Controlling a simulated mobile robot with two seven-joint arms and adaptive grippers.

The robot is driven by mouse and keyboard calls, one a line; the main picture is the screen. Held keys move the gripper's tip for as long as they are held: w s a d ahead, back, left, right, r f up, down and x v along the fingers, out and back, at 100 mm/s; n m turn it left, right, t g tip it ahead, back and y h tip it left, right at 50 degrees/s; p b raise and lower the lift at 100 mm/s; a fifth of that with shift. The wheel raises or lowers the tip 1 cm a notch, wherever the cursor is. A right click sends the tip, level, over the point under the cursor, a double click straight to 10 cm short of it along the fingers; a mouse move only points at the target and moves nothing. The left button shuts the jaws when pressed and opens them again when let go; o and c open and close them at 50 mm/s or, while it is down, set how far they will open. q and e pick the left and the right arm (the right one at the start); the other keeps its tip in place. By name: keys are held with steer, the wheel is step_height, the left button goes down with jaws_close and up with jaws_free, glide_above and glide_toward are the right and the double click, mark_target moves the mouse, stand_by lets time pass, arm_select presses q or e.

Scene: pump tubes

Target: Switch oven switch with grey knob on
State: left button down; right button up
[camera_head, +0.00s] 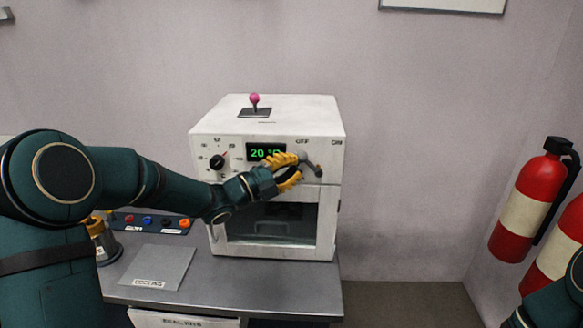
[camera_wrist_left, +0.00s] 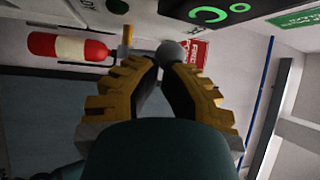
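The oven switch is a short lever on the right front of the white oven (camera_head: 330,195), below the OFF and ON labels. Its grey knob (camera_head: 302,156) points up and to the left, toward the OFF side. In the left wrist view the round grey knob (camera_wrist_left: 170,53) sits just beyond the fingertips, nearer the right-hand one. My left gripper (camera_head: 297,166) is at the lever, its yellow-and-black fingers parted with a gap between them. I cannot tell whether a fingertip touches the knob. My right gripper is out of view.
A black dial (camera_head: 217,162) and a green display (camera_head: 266,152) reading 20 are on the oven front. A pink-knobbed lever (camera_head: 254,99) stands on top. A grey plate (camera_head: 158,267) lies on the table. Fire extinguishers (camera_head: 527,205) are at the right.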

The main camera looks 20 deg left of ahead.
arm_select(q)
steer(key=shift+d+r+m+g+y+p, duration=0.25)
steer(key=shift+r+m+g+y+p, duration=0.25)
steer(key=shift+r+p, duration=0.15)
steer(key=w+d+r+m+g+y+p, duration=0.2)
steer(key=d+m+g+y+p, duration=0.2)
steer(key=p, duration=1)
steer(key=shift+d+r+g+y, duration=0.3)
steer(key=shift+d+y, duration=0.7)
steer(key=shift+d, duration=0.7)
steer(key=shift+p, duration=0.3)
steer(key=shift+s+r+p, duration=0.1)
steer(key=shift+r+p, duration=0.7)
